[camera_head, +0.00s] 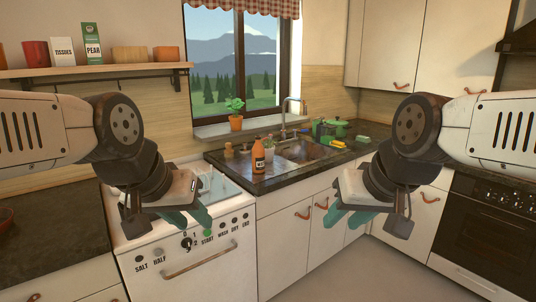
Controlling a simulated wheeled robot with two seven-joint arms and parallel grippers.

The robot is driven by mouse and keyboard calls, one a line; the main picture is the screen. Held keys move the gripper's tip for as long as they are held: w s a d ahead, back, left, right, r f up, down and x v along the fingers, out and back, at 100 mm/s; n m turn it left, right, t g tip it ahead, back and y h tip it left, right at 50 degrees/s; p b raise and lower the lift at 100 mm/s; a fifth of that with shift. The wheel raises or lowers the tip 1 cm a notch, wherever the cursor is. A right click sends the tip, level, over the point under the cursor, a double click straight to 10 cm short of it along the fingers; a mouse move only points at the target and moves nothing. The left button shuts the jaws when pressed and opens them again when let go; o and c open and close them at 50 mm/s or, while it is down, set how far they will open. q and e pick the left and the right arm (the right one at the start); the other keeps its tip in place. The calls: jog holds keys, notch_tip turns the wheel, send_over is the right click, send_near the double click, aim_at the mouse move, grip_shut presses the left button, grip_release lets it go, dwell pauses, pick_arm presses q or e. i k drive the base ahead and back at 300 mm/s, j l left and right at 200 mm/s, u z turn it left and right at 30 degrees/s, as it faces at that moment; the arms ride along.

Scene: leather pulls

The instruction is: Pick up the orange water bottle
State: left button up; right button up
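The orange water bottle (258,157) stands upright on the counter at the near left corner of the sink, with a dark label on its front. My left gripper (190,220) is to the left of the bottle and nearer to me, in front of the dishwasher top. My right gripper (345,215) is to the right of the bottle and nearer to me, in front of the cabinets. Both grippers are apart from the bottle. Their teal fingers show spread apart, with nothing seen between them.
The sink (300,151) with its faucet (284,120) lies right of the bottle. A white dishwasher (190,255) stands at left, an oven (480,235) at right.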

aim_at(258, 160)
jog(key=l+u, duration=0.3)
jog(key=l, duration=0.85)
jog(key=i+l, duration=0.2)
jog(key=i+l+u, duration=0.1)
jog(key=l, duration=0.3)
jog(key=i+l+u, duration=0.1)
jog(key=i+l, duration=0.35)
jog(key=l, duration=0.2)
jog(key=i+l+u, duration=0.1)
jog(key=l, duration=0.25)
jog(key=i+l, duration=0.25)
jog(key=i+l+u, duration=0.15)
jog(key=l, duration=0.3)
jog(key=i+l, duration=0.45)
